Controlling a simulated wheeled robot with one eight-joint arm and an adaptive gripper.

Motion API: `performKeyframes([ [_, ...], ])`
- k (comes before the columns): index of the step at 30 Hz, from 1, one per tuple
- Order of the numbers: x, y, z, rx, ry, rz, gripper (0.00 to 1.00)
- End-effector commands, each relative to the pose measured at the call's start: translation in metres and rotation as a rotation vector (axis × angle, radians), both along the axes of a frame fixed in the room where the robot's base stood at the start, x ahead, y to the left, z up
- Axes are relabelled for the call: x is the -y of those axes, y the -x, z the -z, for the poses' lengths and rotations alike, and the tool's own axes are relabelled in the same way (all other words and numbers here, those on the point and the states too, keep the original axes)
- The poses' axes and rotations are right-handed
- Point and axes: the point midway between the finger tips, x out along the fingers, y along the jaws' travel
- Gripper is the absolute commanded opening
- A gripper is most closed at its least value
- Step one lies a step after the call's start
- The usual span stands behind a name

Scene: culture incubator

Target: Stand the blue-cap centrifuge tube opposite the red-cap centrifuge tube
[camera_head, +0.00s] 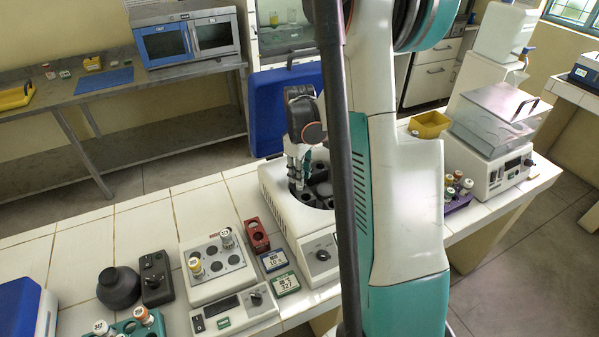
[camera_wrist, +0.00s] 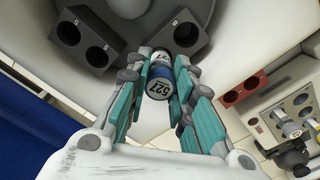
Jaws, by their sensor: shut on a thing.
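The blue-cap centrifuge tube (camera_wrist: 160,85), its cap marked 527, is between the fingers of my gripper (camera_wrist: 160,72) in the wrist view. My gripper is shut on it, cap toward the wrist camera. In the head view my gripper (camera_head: 297,178) points down into the open centrifuge (camera_head: 300,222); the tube is hard to make out there. The wrist view shows a dark two-hole rotor block (camera_wrist: 82,38) at upper left and another two-hole block (camera_wrist: 183,32) just beyond the tube. Their visible holes look empty. I cannot make out the red-cap tube; my arm hides part of the centrifuge.
The centrifuge's blue lid (camera_head: 268,112) stands open behind it. A red block (camera_head: 257,236) and a tube-holding device (camera_head: 215,272) stand to its left. A purple rack (camera_head: 458,202) with several tubes is right of my arm. Bare tiles (camera_head: 140,228) lie at the back left.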

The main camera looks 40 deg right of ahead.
Motion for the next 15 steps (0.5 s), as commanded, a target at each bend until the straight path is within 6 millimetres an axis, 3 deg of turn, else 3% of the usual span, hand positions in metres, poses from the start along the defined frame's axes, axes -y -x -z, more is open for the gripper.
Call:
performKeyframes([
  [15,0.000,0.000,0.023,0.000,0.000,0.000,0.02],
])
